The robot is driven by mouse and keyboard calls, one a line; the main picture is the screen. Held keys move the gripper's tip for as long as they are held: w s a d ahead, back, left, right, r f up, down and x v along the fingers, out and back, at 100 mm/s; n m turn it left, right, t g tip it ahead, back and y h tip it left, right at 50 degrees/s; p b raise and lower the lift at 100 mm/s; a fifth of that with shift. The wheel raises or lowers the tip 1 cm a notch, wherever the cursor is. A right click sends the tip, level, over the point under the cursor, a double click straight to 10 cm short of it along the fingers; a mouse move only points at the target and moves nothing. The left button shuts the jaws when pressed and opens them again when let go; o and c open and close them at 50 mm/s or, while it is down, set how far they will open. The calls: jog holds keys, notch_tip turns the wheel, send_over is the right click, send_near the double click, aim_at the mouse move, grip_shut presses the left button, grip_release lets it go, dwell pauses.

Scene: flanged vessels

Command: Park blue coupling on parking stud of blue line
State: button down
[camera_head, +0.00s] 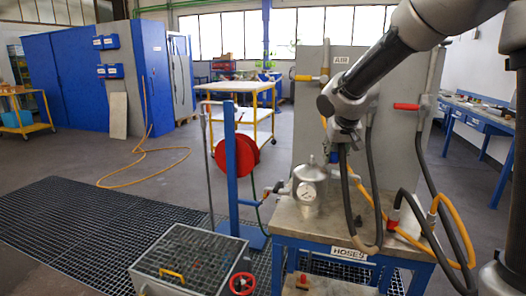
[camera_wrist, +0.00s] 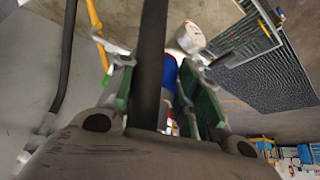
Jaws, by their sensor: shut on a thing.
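My gripper (camera_head: 345,137) is in front of the grey panel, above the hose table. In the wrist view, my gripper (camera_wrist: 152,95) has its green-padded fingers closed around a dark hose (camera_wrist: 152,45) or its end fitting. The dark hose (camera_head: 346,190) hangs below my gripper in the head view and loops down by the table. A blue part (camera_wrist: 168,75) shows behind the hose in the wrist view; I cannot tell whether it is the blue coupling. A small blue piece (camera_head: 279,187) shows left of the metal vessel (camera_head: 310,188). I cannot make out the parking stud.
The grey panel (camera_head: 307,130) carries a yellow handle (camera_head: 304,78) and a red handle (camera_head: 406,107). Yellow and black hoses curl over the table's right side. A red reel (camera_head: 237,156) on a blue post stands left. Open floor grating (camera_head: 90,230) lies farther left.

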jog(key=shift+w+d+m+h, duration=0.2)
jog(key=shift+m+h, duration=0.1)
jog(key=shift+m, duration=0.1)
jog(key=w+d+f+m+h, duration=0.1)
jog(key=d+f+m, duration=0.2)
jog(key=d+f, duration=0.1)
jog(key=n+y, duration=0.3)
jog(key=n, duration=0.3)
send_over(359, 216)
jog(key=f, duration=1)
jog(key=shift+s+d+f, duration=0.1)
jog(key=shift+s+f, duration=0.15)
jog(key=shift+f, duration=2.7)
jog(key=shift+f, duration=0.15)
jog(key=shift+f, duration=1.65)
